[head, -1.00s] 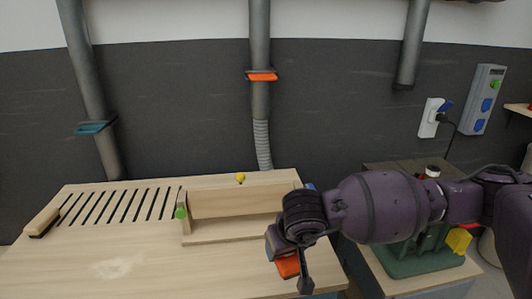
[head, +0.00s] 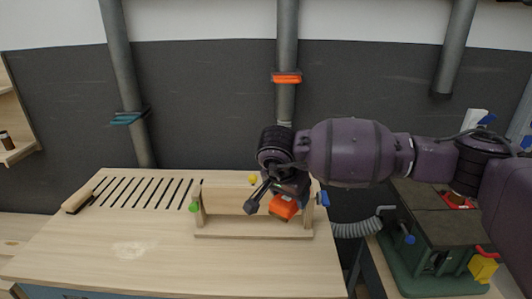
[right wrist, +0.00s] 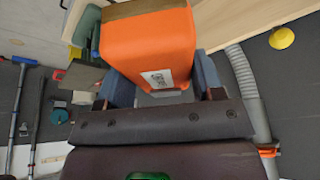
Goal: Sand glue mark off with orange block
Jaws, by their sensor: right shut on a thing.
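The orange block (head: 284,207) is held in my right gripper (head: 275,197), above the front of the wooden fixture on the bench. In the right wrist view the orange block (right wrist: 150,45) sits between the two fingers of the right gripper (right wrist: 165,85), with a small label on its face. The glue mark (head: 130,249) is a pale patch on the bench top, left of and nearer than the block; nothing touches it. My left gripper is not in view.
The wooden bench (head: 215,265) has a slotted grille (head: 140,193) and a brush (head: 78,201) at its left. A wooden fixture (head: 230,203) with a green knob (head: 194,207) stands at the back. A green machine (head: 440,250) is at the right. The front of the bench is clear.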

